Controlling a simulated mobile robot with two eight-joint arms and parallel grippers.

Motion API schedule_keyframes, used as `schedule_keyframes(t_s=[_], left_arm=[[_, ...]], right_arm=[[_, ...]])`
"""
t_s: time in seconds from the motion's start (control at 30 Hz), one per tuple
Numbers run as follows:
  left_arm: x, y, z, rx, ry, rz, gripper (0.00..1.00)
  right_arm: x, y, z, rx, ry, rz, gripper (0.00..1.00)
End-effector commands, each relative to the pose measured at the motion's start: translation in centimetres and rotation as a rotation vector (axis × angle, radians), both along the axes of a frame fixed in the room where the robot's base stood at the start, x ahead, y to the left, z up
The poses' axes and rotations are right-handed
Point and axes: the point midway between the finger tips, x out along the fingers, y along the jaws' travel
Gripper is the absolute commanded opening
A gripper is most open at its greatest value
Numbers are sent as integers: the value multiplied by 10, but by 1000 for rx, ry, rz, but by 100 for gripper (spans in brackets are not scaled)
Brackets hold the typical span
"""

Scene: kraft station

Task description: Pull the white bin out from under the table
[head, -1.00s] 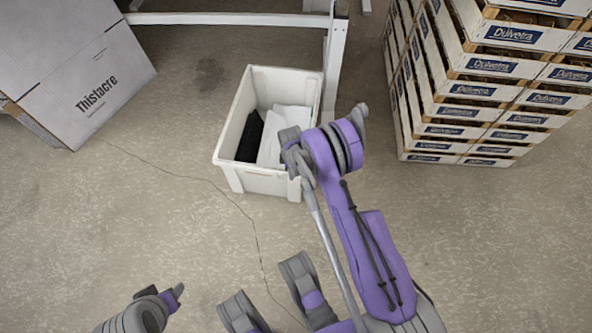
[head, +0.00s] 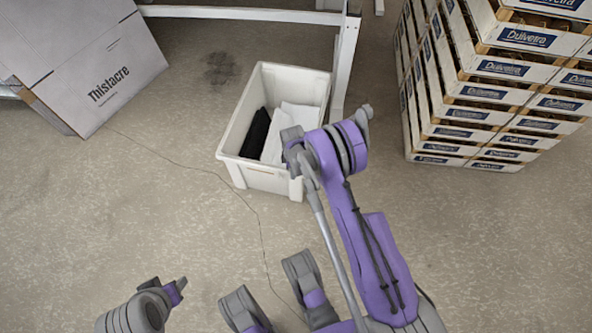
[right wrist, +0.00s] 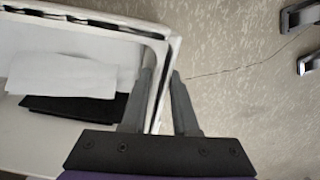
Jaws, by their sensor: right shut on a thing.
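The white bin (head: 268,180) stands on the floor in the head view, near the table's leg, with its open top up. A black item (head: 257,133) and white sheet-like items (head: 293,122) lie inside it. My right gripper (head: 298,165) is at the bin's near right corner. In the right wrist view its fingers (right wrist: 162,74) lie on either side of the bin's rim (right wrist: 161,88), shut on it. My left gripper (head: 178,287) is low at the left, empty and away from the bin; its finger gap is not clear.
The white table frame (head: 240,13) and its leg (head: 344,65) stand behind and right of the bin. A stack of Dulvetra crates (head: 470,115) stands at right. A large Thistacre box (head: 90,60) is at left. The floor (head: 150,210) between the box and my arms is clear.

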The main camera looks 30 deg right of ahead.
Motion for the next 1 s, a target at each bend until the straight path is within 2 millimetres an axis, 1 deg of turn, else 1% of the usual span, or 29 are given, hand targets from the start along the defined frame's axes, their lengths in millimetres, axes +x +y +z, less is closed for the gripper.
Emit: schedule_keyframes(t_s=[0.03, 0.1, 0.53, 0.8, 1.0], left_arm=[[0, 0, 0, 0, 0, 0, 50], [0, 0, 0, 0, 0, 0, 50], [0, 0, 0, 0, 0, 0, 50], [0, 0, 0, 0, 0, 0, 50], [0, 0, 0, 0, 0, 0, 50]], right_arm=[[1, 5, 0, 4, 1, 6, 0], [2, 8, 0, 4, 0, 5, 0], [2, 11, 0, 4, 0, 4, 0], [6, 22, 0, 4, -1, 2, 0], [6, 23, 0, 4, -1, 1, 0]])
